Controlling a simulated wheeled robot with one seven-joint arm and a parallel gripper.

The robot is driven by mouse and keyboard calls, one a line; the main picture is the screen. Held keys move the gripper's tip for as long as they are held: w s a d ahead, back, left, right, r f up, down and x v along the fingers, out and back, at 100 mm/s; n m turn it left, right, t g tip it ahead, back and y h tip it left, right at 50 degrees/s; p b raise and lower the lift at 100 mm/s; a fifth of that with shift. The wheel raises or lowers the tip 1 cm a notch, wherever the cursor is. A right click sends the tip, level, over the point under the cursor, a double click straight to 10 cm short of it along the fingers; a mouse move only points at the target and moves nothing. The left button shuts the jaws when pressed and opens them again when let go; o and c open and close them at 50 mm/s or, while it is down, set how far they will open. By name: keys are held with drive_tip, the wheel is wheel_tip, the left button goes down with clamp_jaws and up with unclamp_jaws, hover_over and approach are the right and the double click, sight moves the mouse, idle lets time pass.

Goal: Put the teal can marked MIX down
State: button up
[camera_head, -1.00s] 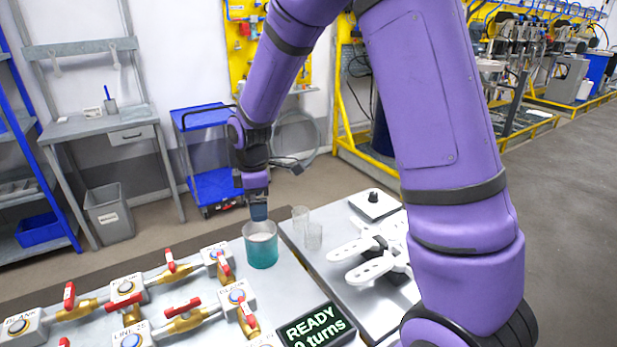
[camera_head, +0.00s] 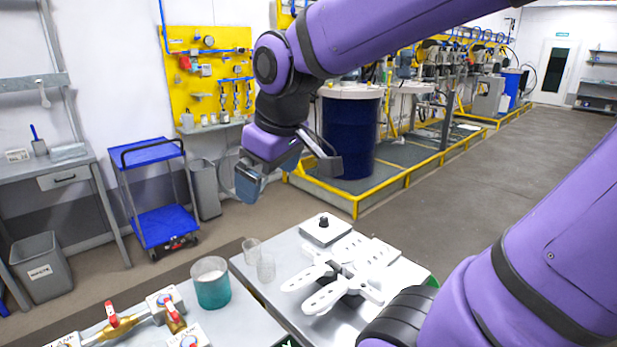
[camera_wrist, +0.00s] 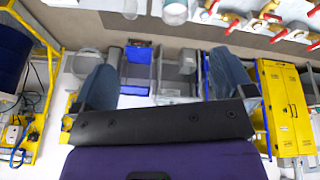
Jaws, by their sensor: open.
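The teal can (camera_head: 213,288), with pale contents at its open top, stands upright on the grey bench top in the head view, near the bench's right end. No MIX marking shows on the side I see. My gripper (camera_head: 250,182) is up in the air above and beyond the can, well apart from it, with nothing between its fingers. In the wrist view my gripper (camera_wrist: 165,82) has its two blue-grey fingers spread wide and empty.
White flat parts (camera_head: 335,290) lie on the adjoining table. Valves with red handles (camera_head: 112,316) are left of the can. A blue cart (camera_head: 152,155) and a dark blue drum (camera_head: 349,140) stand behind.

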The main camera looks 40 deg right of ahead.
drive_tip(key=s+d+r+m+t, duration=0.1)
drive_tip(key=s+r+m, duration=0.15)
drive_tip(key=s, duration=0.45)
drive_tip(key=m+y, duration=1.3)
drive_tip(key=m, duration=1)
approach(216, 270)
wheel_tip(216, 270, up, 4)
drive_tip(key=s, duration=0.3)
drive_tip(key=shift+g, duration=0.4)
drive_tip(key=x, duration=1.1)
drive_tip(key=shift+s+a+f, duration=0.1)
drive_tip(key=shift+a, duration=0.05)
drive_tip(key=c, duration=1)
drive_tip(key=shift+o, duration=0.2)
